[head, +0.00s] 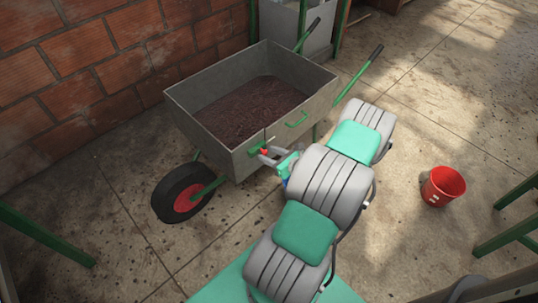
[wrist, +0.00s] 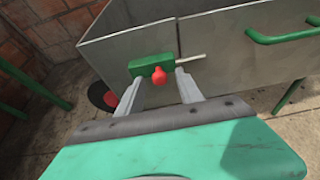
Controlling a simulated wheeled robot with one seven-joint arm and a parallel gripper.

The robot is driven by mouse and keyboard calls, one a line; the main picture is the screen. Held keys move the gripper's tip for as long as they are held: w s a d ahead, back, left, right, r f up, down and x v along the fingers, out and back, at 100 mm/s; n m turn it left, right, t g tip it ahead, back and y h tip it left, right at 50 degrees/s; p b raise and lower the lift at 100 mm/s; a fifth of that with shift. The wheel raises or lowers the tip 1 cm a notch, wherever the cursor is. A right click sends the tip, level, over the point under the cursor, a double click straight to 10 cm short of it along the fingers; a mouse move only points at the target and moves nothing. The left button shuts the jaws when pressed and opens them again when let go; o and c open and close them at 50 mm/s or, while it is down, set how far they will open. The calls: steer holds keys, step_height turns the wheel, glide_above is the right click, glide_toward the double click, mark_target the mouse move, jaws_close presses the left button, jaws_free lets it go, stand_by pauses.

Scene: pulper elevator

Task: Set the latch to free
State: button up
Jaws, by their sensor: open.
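The latch (wrist: 150,65) is a green block with a red knob (wrist: 158,76) on the front wall of a grey metal wheelbarrow tub. A thin pale rod (wrist: 190,58) sticks out to its right, across a vertical seam in the wall. My gripper (wrist: 158,84) is open in front of the latch, with one finger on each side of the red knob. I cannot tell whether the fingers touch it. In the head view the latch (head: 257,149) is partly hidden by my gripper (head: 267,154).
The wheelbarrow tub (head: 215,142) holds dark brown material and has a green handle (head: 296,119) right of the latch. Its wheel (head: 182,193) is at the left. A brick wall (head: 110,60) stands behind. A red bucket (head: 443,186) stands on the open concrete floor at right.

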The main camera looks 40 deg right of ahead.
steer(key=shift+w+f, duration=0.1)
steer(key=shift+w, duration=0.25)
steer(key=shift+c, duration=0.2)
jaws_close()
stand_by(1.0)
